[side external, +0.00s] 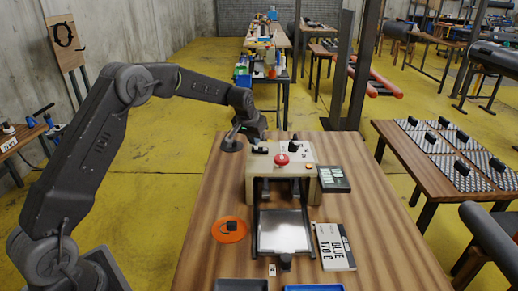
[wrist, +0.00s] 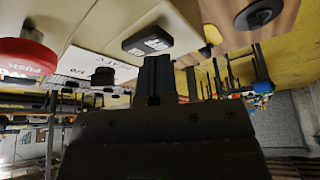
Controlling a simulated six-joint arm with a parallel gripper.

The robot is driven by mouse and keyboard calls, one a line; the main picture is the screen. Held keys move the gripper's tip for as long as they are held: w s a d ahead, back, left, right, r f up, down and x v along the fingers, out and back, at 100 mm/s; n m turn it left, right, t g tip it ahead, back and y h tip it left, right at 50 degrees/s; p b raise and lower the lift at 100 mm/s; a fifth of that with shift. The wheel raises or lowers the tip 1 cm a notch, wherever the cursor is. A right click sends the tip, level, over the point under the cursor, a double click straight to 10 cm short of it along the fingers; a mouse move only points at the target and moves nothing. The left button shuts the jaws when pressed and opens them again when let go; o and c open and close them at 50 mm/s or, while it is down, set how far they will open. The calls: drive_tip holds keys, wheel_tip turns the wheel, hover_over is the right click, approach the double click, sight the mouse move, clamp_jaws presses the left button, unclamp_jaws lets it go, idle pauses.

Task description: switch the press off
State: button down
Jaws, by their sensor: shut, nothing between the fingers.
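The press (side external: 308,180) is a beige machine on the wooden table. Its top carries a red push button (side external: 281,159), a black knob (side external: 293,146) and a small dark panel with white windows (wrist: 148,42). In the wrist view the red button (wrist: 25,58) is at the far left. The black knob (wrist: 103,77) stands beside small lettering that looks like "1/0"; its setting cannot be read. My gripper (side external: 262,138) is shut and empty at the back left of the press top. In the wrist view its fingertips (wrist: 156,62) are close to the dark panel; contact cannot be told.
A metal plate (side external: 284,231) lies in front of the press. A dark round object (side external: 232,144) stands by my gripper.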

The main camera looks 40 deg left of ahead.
sight(255, 149)
drive_tip(key=shift+f, duration=0.75)
drive_tip(key=shift+r, duration=3.55)
